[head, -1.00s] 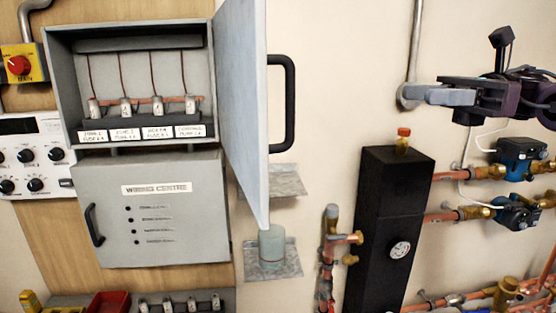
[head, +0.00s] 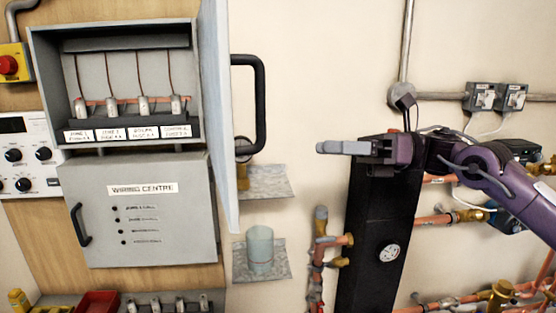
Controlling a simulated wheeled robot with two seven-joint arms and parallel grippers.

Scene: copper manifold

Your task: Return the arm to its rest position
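My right arm (head: 500,185) comes in from the right edge, purple and dark. Its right gripper (head: 322,147) points left, level, in front of the top of the black column and the bare wall. The grey fingers are seen side-on and overlap, so the gap between them cannot be told. No object shows at the fingertips. My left gripper is not in view.
A grey wiring box (head: 150,215) is at the left, with an open cabinet above. Its door (head: 216,120) stands out towards the gripper, with a black handle (head: 258,105). A black column (head: 372,245) and copper pipes (head: 435,219) lie below the arm. Wall between handle and gripper is clear.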

